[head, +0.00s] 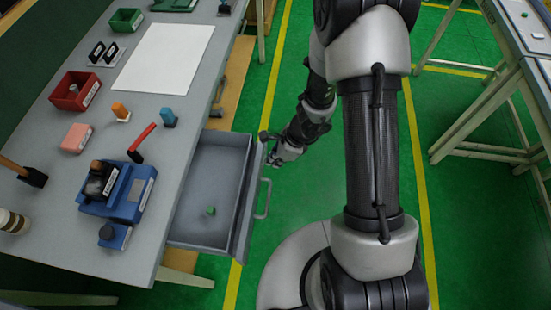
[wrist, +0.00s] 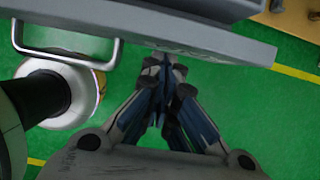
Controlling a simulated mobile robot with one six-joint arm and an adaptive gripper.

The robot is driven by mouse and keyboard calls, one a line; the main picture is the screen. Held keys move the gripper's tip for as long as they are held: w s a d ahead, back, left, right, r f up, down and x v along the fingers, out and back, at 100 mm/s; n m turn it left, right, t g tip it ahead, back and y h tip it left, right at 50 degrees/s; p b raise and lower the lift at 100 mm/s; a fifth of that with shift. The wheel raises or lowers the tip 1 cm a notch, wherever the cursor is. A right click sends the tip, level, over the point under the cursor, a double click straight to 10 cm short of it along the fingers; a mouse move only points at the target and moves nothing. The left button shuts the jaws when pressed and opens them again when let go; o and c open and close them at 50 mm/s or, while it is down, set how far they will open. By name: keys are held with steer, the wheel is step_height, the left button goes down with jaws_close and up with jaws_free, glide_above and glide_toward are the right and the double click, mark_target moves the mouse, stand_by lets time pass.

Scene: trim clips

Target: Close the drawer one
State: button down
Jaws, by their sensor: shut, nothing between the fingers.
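The drawer (head: 226,208) under the grey workbench is pulled well out. The drawer front (head: 243,215) faces right and carries a metal handle (head: 264,198). My gripper (head: 270,150) is at the far end of the drawer front, close to its outer face, with fingers shut and empty. In the wrist view my fingertips (wrist: 165,62) are at the edge of the drawer front (wrist: 190,35), beside the handle (wrist: 65,50). I cannot tell whether they touch it.
On the workbench (head: 185,100) are a white sheet (head: 165,58), a red bin (head: 75,92), a blue device (head: 125,192) and several small items. Another bench handle (head: 218,90) shows further back. A second table (head: 515,60) stands at right. Green floor is clear between.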

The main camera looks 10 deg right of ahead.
steer(key=p, duration=0.5)
glide_above(216, 161)
steer(key=d, duration=0.2)
steer(key=shift+s+a+r, duration=0.1)
steer(key=shift+s+a, duration=0.15)
steer(key=shift+s, duration=0.2)
steer(key=shift+w+a, duration=0.35)
steer(key=shift+a, duration=0.45)
steer(key=shift+d, duration=0.1)
